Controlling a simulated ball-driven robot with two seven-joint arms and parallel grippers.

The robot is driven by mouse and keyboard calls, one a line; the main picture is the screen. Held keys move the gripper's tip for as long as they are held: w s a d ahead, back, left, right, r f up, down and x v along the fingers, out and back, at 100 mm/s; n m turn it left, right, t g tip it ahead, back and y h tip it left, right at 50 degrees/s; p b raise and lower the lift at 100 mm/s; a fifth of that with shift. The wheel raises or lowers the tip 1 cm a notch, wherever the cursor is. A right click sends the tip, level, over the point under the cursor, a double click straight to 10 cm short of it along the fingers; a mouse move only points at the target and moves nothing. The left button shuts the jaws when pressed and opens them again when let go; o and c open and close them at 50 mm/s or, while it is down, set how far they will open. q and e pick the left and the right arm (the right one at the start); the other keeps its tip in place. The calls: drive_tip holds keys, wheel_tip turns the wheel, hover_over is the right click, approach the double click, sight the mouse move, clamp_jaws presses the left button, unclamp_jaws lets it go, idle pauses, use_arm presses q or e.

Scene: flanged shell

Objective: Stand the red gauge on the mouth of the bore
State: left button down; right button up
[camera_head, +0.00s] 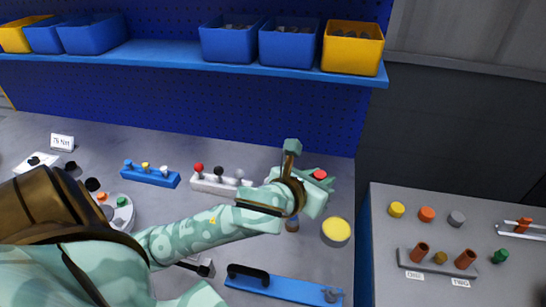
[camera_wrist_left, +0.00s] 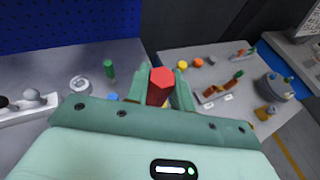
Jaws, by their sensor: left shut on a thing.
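My left gripper (camera_head: 316,182) is shut on the red gauge (camera_head: 320,174) above the grey bench top. In the left wrist view the red gauge (camera_wrist_left: 160,86) shows a six-sided end between the two fingers of the left gripper (camera_wrist_left: 161,91). Its lower part is hidden by the gripper body. A grey ring-shaped part (camera_wrist_left: 80,84) stands on the bench to the left of the gripper in that view; I cannot tell whether it is the bore. The gripper and forearm hide part of the bench in the head view. My right gripper is not in view.
A yellow-topped round thing (camera_head: 336,231) stands near the bench's right edge. A blue block (camera_head: 150,174) and a white block with knobs (camera_head: 215,183) stand further back. A green cylinder (camera_wrist_left: 109,68) stands near the ring. A side table (camera_head: 385,240) is across a gap.

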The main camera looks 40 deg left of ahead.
use_arm(q)
drive_tip(key=w+a+f+n+y+p, duration=0.1)
drive_tip(key=w+a+f, duration=0.1)
drive_tip(key=a, duration=1)
drive_tip(key=w+a+f+b, duration=0.6)
drive_tip(key=w+a+f, duration=0.2)
drive_tip(key=f, duration=0.5)
drive_tip(key=shift+w+a+f, duration=0.2)
drive_tip(key=shift+w+a, duration=0.15)
drive_tip(key=shift+a, duration=0.8)
drive_tip(key=shift+f, duration=0.1)
drive_tip(key=c, duration=1.2)
unclamp_jaws()
drive_tip(key=shift+f, duration=0.1)
